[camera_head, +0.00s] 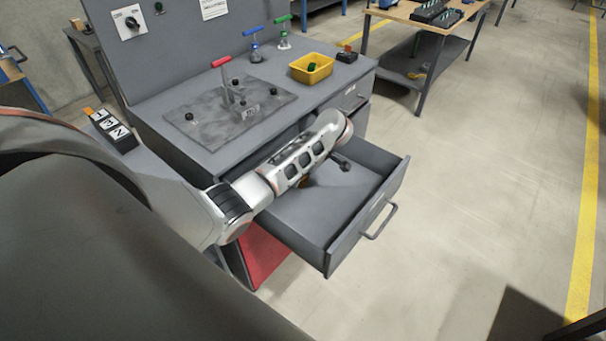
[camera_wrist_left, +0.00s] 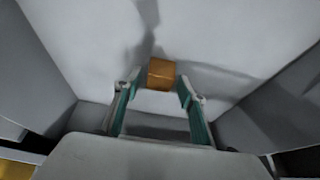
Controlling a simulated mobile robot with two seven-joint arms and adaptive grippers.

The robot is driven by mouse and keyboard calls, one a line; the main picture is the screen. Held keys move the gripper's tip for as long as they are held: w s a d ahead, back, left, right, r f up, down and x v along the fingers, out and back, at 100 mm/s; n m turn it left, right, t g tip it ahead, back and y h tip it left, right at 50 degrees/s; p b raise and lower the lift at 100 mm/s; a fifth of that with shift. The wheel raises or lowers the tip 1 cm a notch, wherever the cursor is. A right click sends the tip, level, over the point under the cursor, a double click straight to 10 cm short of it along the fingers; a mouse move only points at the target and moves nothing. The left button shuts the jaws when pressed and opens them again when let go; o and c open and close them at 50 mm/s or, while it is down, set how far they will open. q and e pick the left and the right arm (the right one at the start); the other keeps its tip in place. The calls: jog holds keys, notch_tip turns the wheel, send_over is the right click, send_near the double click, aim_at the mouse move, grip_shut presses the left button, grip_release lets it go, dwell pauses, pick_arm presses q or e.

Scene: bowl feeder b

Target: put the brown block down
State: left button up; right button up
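The brown block (camera_wrist_left: 161,73) shows in the left wrist view over the pale floor of the open drawer (camera_head: 305,217), just beyond and between my left fingertips. A small brown patch of it (camera_head: 305,181) shows in the head view beneath my arm. My left gripper (camera_wrist_left: 159,82) has its two green-sided fingers apart, with a narrow gap visible on each side of the block. The gripper points down into the drawer and is mostly hidden behind my arm in the head view. Whether the block touches the drawer floor is hard to tell. My right gripper is not in view.
The drawer's walls and front with its handle (camera_head: 379,221) surround the gripper. On the grey workbench above stand a yellow bin (camera_head: 311,68), a metal plate with knobs (camera_head: 205,118) and red, blue and green T-handles. Open floor lies to the right.

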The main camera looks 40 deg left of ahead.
pick_arm(q)
jog(key=shift+r, duration=0.1)
jog(key=shift+r, duration=0.25)
jog(key=v, duration=1.1)
jog(key=shift+d+r, duration=0.25)
jog(key=shift+r, duration=0.1)
